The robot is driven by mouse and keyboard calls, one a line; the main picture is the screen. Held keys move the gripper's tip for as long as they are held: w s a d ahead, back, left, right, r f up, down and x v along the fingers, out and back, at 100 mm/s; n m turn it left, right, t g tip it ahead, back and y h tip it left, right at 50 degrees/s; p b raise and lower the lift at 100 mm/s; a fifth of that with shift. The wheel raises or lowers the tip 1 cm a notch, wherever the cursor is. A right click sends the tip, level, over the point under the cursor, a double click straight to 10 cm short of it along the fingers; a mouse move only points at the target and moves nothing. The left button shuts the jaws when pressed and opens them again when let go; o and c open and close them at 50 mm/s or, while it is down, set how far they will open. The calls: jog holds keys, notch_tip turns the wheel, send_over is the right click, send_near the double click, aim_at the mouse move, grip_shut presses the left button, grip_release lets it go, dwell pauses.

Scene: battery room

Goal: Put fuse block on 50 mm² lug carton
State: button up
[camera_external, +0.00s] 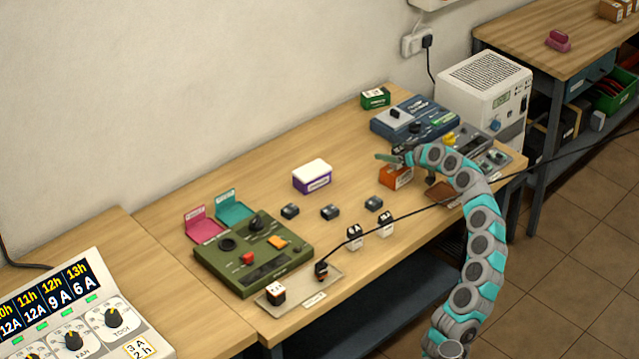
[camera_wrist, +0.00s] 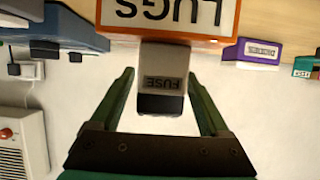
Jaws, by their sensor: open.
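The orange carton (camera_external: 394,181) stands on the bench under my gripper; its size marking cannot be read. In the wrist view, which is upside down, its orange edge (camera_wrist: 180,38) and the word LUGS show. The grey fuse block (camera_wrist: 163,62), labelled FUSE and dark at one end, appears to stand on top of the carton. My gripper (camera_wrist: 162,77) is open, with one finger on each side of the block and a visible gap at both sides. In the external view my gripper (camera_external: 389,157) is just above the carton, and the block is not clear there.
A blue device (camera_external: 415,118) and a white power unit (camera_external: 486,85) stand behind and to the right. A purple-and-white box (camera_external: 312,176) and several small dark blocks (camera_external: 330,212) are to the left. A black cable (camera_external: 440,205) runs across the bench front.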

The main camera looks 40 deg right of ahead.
jog(key=shift+r, duration=0.15)
jog(key=shift+s+r, duration=0.1)
jog(key=v, duration=1.1)
jog(key=shift+s+b, duration=0.35)
jog(key=shift+b, duration=0.05)
